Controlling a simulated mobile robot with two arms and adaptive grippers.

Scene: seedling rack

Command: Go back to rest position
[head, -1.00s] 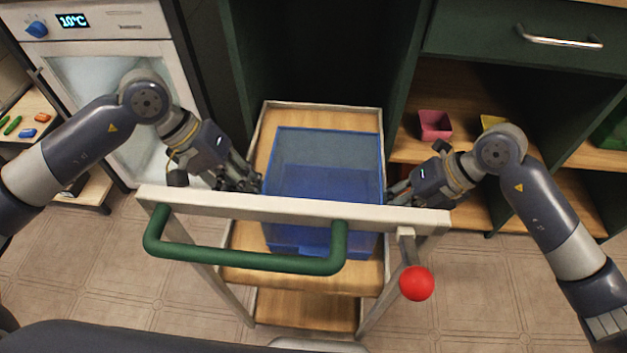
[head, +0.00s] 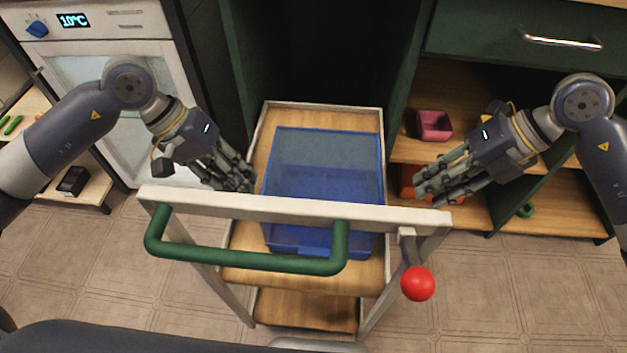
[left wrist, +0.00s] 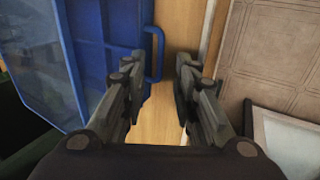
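A blue see-through crate (head: 323,143) stands on the upper wooden shelf of a trolley (head: 264,113). My left gripper (head: 238,184) is beside the crate's left side, apart from it. In the left wrist view my left gripper (left wrist: 158,75) is open with a gap between its fingers. The crate's side (left wrist: 98,62) and its handle (left wrist: 155,50) lie beyond the fingertips, not held. My right gripper (head: 428,190) is to the right of the trolley, clear of the crate. Its fingers are apart and nothing shows between them.
The trolley has a green handle (head: 245,260) on a pale front bar (head: 290,209) and a red ball knob (head: 418,283). A cabinet at right has open shelves with a pink pot (head: 434,126). A fridge-like unit (head: 100,50) stands at left. The floor in front is clear.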

